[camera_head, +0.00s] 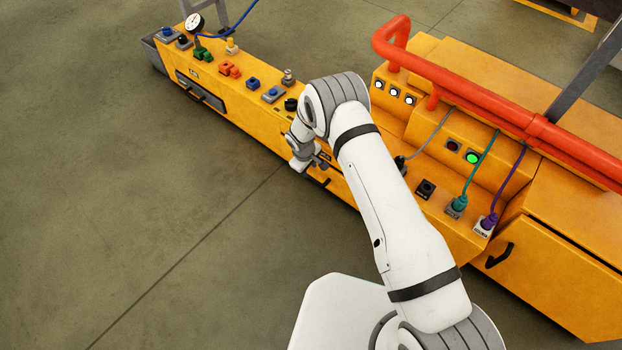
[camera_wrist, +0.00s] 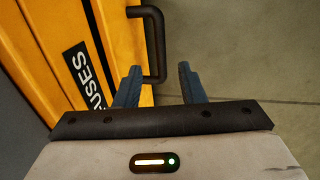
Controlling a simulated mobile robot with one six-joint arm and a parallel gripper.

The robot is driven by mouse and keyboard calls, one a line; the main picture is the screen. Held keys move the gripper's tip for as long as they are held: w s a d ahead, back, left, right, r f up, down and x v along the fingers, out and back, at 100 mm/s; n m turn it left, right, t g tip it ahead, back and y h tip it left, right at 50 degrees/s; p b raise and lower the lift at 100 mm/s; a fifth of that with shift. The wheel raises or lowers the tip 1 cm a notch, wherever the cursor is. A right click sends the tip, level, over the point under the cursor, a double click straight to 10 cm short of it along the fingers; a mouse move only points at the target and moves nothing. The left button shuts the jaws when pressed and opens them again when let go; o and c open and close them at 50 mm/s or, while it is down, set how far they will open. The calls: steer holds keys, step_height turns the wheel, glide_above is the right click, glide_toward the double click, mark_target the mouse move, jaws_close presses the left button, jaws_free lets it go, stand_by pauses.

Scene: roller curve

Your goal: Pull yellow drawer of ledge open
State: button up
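My gripper (camera_wrist: 159,70) is open, with one blue-grey finger on each side of the handle's near end. The handle appears between the fingers with gaps on both sides; I cannot tell how deep it sits. In the head view my gripper (camera_head: 322,163) is at the front of the yellow ledge (camera_head: 245,115), and my arm hides part of the ledge there.
A grey-fronted drawer (camera_head: 200,92) is farther left on the ledge. Buttons and a gauge (camera_head: 194,22) stand on its top. A red pipe (camera_head: 470,90) and cabled plugs (camera_head: 457,205) are at right. The floor (camera_head: 130,190) before the ledge is clear.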

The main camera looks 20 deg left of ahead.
mark_target(312, 178)
steer(key=f+b, duration=0.1)
steer(key=f, duration=0.3)
steer(key=w+f+b, duration=0.1)
steer(key=f, duration=0.1)
steer(key=shift+d+f+b, duration=0.3)
steer(key=shift+f, duration=0.1)
steer(key=shift+w, duration=0.1)
steer(key=shift+c, duration=0.4)
jaws_close()
